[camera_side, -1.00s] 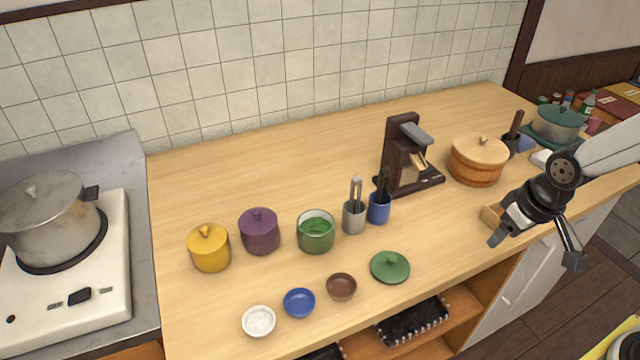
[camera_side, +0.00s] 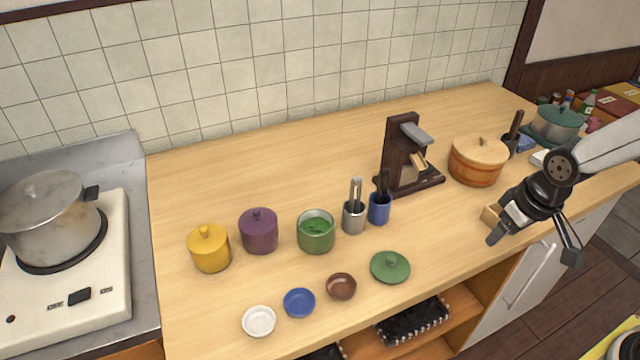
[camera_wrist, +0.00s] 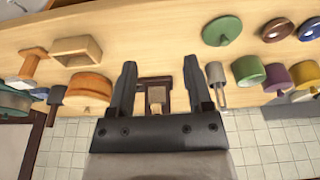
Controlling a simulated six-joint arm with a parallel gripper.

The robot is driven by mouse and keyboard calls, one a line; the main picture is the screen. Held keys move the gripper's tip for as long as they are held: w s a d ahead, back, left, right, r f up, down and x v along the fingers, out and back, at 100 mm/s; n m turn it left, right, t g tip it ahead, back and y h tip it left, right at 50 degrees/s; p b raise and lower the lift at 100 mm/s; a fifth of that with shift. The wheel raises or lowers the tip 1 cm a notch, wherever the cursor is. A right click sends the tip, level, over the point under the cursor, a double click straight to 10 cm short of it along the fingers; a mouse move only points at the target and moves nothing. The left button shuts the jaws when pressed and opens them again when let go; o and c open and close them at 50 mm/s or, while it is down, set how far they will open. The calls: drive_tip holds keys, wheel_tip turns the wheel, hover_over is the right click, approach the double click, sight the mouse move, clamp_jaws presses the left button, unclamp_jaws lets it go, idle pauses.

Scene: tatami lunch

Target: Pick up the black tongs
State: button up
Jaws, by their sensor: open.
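The black tongs (camera_side: 383,181) stand upright in a blue cup (camera_side: 379,208), right of a grey cup (camera_side: 353,218) holding metal tongs (camera_side: 355,190). My gripper (camera_side: 536,246) is at the right in the side view, open and empty, well to the right of the blue cup and apart from it. In the wrist view my gripper's two fingers (camera_wrist: 159,68) are spread apart with nothing held between them. The grey cup (camera_wrist: 215,72) shows just right of the right finger there. I cannot make out the black tongs in the wrist view; that finger seems to cover them.
A dark wooden dispenser (camera_side: 397,155) stands behind and right of the blue cup. A lidded wooden tub (camera_side: 477,162) is further right. A green jar (camera_side: 316,232) is left of the cups, and a green lid (camera_side: 390,267) lies in front. The counter's back left is clear.

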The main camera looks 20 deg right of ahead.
drive_tip(key=w+a+r+n+g+y, duration=0.1)
drive_tip(key=w+a+r+n, duration=0.1)
drive_tip(key=w+n, duration=0.8)
drive_tip(key=n+g+y, duration=0.2)
drive_tip(key=n+y, duration=0.2)
drive_tip(key=n, duration=0.4)
approach(386, 169)
drive_tip(key=shift+s+x, duration=0.15)
drive_tip(key=shift+x, duration=1.1)
drive_tip(key=shift+s+x, duration=0.15)
drive_tip(key=shift+x, duration=1.05)
drive_tip(key=shift+a, duration=0.1)
drive_tip(key=shift+a+f+h, duration=0.15)
drive_tip(key=shift+a+f, duration=0.1)
drive_tip(key=shift+f, duration=0.35)
drive_tip(key=shift+a+f+h, duration=0.15)
drive_tip(key=shift+a+f, duration=0.1)
drive_tip(key=shift+f, duration=0.35)
drive_tip(key=shift+w+x, duration=0.15)
drive_tip(key=shift+x, duration=1.15)
drive_tip(key=shift+w+x, duration=0.15)
drive_tip(key=shift+x, duration=1.1)
